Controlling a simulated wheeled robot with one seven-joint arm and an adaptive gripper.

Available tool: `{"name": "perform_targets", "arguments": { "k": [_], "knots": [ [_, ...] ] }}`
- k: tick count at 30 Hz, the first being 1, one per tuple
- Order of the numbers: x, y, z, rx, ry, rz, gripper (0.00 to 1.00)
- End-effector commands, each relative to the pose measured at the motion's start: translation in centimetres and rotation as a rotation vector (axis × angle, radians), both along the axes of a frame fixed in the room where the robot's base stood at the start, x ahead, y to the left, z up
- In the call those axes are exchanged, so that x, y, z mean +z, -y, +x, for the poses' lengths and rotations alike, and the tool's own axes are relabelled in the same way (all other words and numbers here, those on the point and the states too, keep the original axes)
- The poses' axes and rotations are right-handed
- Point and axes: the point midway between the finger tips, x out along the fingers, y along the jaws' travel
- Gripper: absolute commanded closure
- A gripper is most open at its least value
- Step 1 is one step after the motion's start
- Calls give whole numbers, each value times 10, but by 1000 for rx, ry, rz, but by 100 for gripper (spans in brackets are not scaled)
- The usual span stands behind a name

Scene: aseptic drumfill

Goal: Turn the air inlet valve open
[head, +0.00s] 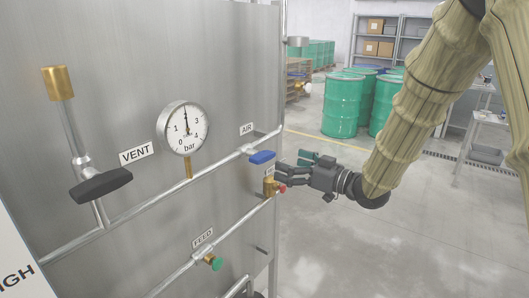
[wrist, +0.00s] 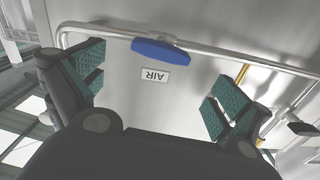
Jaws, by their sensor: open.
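The air inlet valve has a blue lever handle (head: 262,157) on the pipe under the AIR label (head: 247,129), at the right part of the steel panel. In the wrist view the blue handle (wrist: 160,51) lies across the pipe area, above the upside-down AIR label (wrist: 155,75). My gripper (head: 293,172) is just right of the handle in the head view. In the wrist view its two green-padded fingers (wrist: 152,90) are wide apart and empty, with the handle beyond and between them. I see no contact with the handle.
A pressure gauge (head: 184,128) and a black VENT handle (head: 101,185) are to the left. A brass fitting with a red knob (head: 281,188) sits close below my gripper. A green FEED knob (head: 215,263) is lower. Green drums (head: 343,104) stand behind; open floor lies right.

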Motion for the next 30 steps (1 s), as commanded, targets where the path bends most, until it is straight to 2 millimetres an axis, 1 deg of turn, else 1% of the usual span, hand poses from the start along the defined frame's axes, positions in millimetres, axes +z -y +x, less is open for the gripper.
{"name": "perform_targets", "arguments": {
  "k": [1,9,15,21,30],
  "knots": [
    [2,-8,4,3,0,-1,0],
    [2,-43,31,2,0,-2,0],
    [1,-63,45,1,-1,-1,0],
    [0,-72,51,1,-1,-1,0],
    [0,-73,52,0,0,0,0]
  ]
}}
